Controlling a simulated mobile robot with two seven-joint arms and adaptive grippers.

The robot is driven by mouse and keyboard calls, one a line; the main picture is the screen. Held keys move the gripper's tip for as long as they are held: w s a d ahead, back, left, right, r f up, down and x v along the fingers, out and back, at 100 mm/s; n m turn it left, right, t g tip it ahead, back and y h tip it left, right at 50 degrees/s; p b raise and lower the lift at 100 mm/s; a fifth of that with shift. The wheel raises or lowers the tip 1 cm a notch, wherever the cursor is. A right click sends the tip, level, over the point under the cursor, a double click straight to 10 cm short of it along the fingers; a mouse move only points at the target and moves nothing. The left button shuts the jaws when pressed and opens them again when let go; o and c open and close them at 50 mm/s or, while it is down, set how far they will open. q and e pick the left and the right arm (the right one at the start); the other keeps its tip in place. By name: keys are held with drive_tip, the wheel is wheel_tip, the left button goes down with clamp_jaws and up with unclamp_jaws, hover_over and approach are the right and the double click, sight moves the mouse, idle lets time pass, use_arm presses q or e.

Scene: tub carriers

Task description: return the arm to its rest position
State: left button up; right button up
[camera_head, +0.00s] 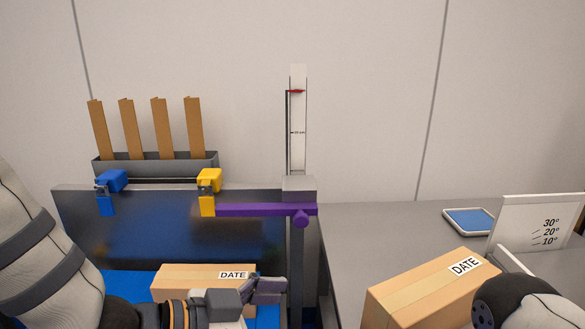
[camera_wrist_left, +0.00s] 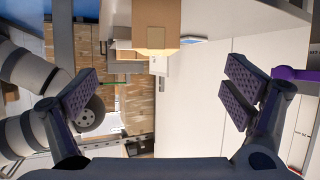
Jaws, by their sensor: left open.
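My left arm enters the camera_head view from the left. Its gripper (camera_head: 268,290) is low in the picture, in front of the cardboard box with a DATE label (camera_head: 185,279) and hiding part of it. In the left wrist view the left gripper (camera_wrist_left: 160,92) has its two padded fingers wide apart with nothing between them. My right arm shows only in part at the lower right of the head view, and its gripper is not visible.
A purple bar (camera_head: 255,209) reaches from the yellow clamp (camera_head: 208,180) to the upright post with a scale (camera_head: 298,130). A blue clamp (camera_head: 112,180) is left. A second DATE box (camera_head: 410,296), a blue-topped tray (camera_head: 468,221) and an angle plate (camera_head: 530,222) stand right.

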use_arm(q)
drive_tip(key=s+a+f+n+g+y+p, duration=0.1)
drive_tip(key=s+a+f+n+y, duration=0.3)
drive_tip(key=f, duration=0.5)
drive_tip(key=s+a+f+n+g+y, duration=0.1)
drive_tip(key=s+a+f+n+y, duration=0.1)
drive_tip(key=s+a+f+n, duration=0.45)
drive_tip(key=s+a+f+n+g+y, duration=0.1)
drive_tip(key=s+a+f+g+y, duration=0.1)
drive_tip(key=s, duration=0.5)
drive_tip(key=s+a+f+g+y+p, duration=0.1)
drive_tip(key=s+a+f+g+y, duration=0.1)
drive_tip(key=s+a+f, duration=0.2)
drive_tip(key=s+a+f+n+g+y, duration=0.1)
drive_tip(key=s+a+f, duration=0.3)
drive_tip(key=s, duration=0.6)
drive_tip(key=shift+s+a+n+g+y, duration=0.4)
drive_tip(key=shift+a+g+y, duration=0.1)
drive_tip(key=shift+a+y, duration=0.1)
use_arm(e)
drive_tip(key=shift+t, duration=0.6)
drive_tip(key=w+r, duration=0.3)
drive_tip(key=shift+w+d, duration=0.2)
drive_tip(key=shift+d, duration=0.1)
